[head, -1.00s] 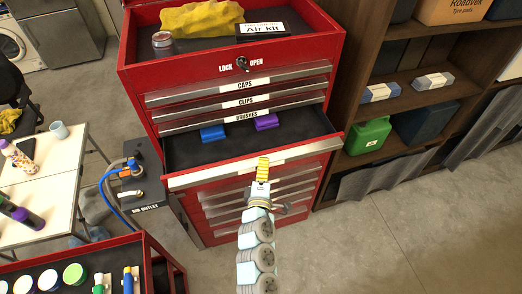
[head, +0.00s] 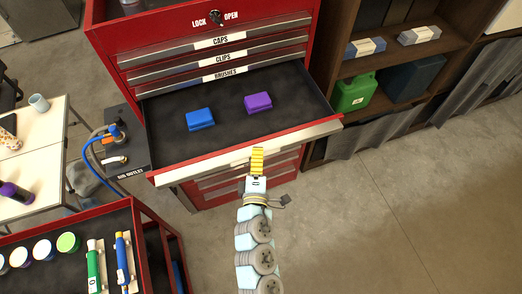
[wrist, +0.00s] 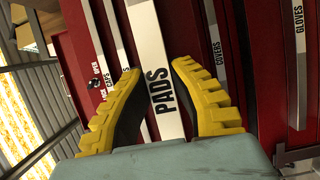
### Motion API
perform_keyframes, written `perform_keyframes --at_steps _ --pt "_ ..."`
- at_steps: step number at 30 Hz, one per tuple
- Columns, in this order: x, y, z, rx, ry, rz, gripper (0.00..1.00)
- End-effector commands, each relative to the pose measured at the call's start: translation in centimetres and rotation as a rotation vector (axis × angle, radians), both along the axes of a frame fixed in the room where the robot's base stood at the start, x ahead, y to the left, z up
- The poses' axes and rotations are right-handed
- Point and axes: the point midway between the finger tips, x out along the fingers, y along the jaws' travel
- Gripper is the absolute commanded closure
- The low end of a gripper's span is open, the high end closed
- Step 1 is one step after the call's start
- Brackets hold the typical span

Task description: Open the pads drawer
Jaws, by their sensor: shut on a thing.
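The pads drawer (head: 195,170) stands well out from the red tool cabinet (head: 160,40), its dark floor exposed. A blue block (head: 200,119) and a purple block (head: 258,102) lie inside it, apart. My gripper (head: 257,152) is at the middle of the drawer's front, its yellow fingers shut on the pale handle strip. In the wrist view the fingers lie on either side of the strip, with the "PADS" label (wrist: 162,95) readable between them. The exact finger contact is partly hidden.
The caps, clips and brushes drawers above are shut. A red cart (head: 150,222) with jars and bottles stands at lower left. A shelf with a green can (head: 354,94) stands at right. The floor (head: 400,220) at lower right is clear.

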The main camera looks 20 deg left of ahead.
Motion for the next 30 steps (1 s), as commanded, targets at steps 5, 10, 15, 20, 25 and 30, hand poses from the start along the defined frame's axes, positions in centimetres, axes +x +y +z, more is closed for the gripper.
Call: perform_keyframes --at_steps 5,10,15,20,25,30 --pt "0.0 -0.3 -0.7 -0.003 0.012 -0.007 1.00" --pt "0.0 -0.3 -0.7 -0.004 0.012 -0.007 0.64" --pt "0.0 -0.2 -0.4 -0.002 0.008 -0.005 0.52" --pt "0.0 -0.1 -0.3 -0.002 0.005 -0.003 0.52" --pt "-0.5 -0.4 -0.3 -0.002 0.005 -0.003 0.52" --pt "-2.1 -0.9 -0.2 -0.001 0.005 -0.003 0.52"
